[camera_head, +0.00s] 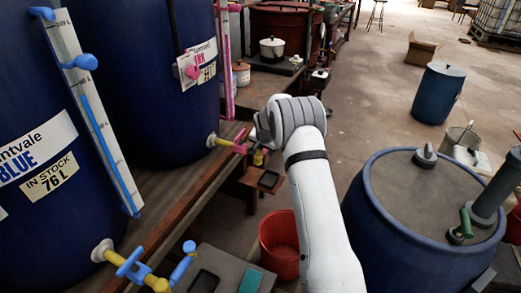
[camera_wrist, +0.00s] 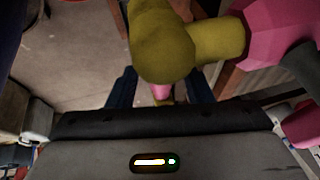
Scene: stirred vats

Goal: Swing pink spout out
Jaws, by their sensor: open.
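The pink tap (camera_head: 237,146) sits on a yellow pipe low on the dark blue vat at the centre left. In the wrist view its pink body (camera_wrist: 283,28) is at the upper right, joined to an olive-yellow elbow (camera_wrist: 162,45). A small pink piece (camera_wrist: 161,91) shows below the elbow, between my fingers; it looks like the spout's end. My gripper (camera_wrist: 160,92) is open, with one dark finger on each side of it. Whether the fingers touch it cannot be told. In the head view my wrist hides most of the spout and fingers.
The blue vat's tap with blue handles (camera_head: 133,268) stands at the lower left. A wooden shelf edge (camera_head: 185,207) runs beneath the taps. A red bucket (camera_head: 280,245) and a large lidded blue barrel (camera_head: 400,235) stand nearby. Open floor lies at the upper right.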

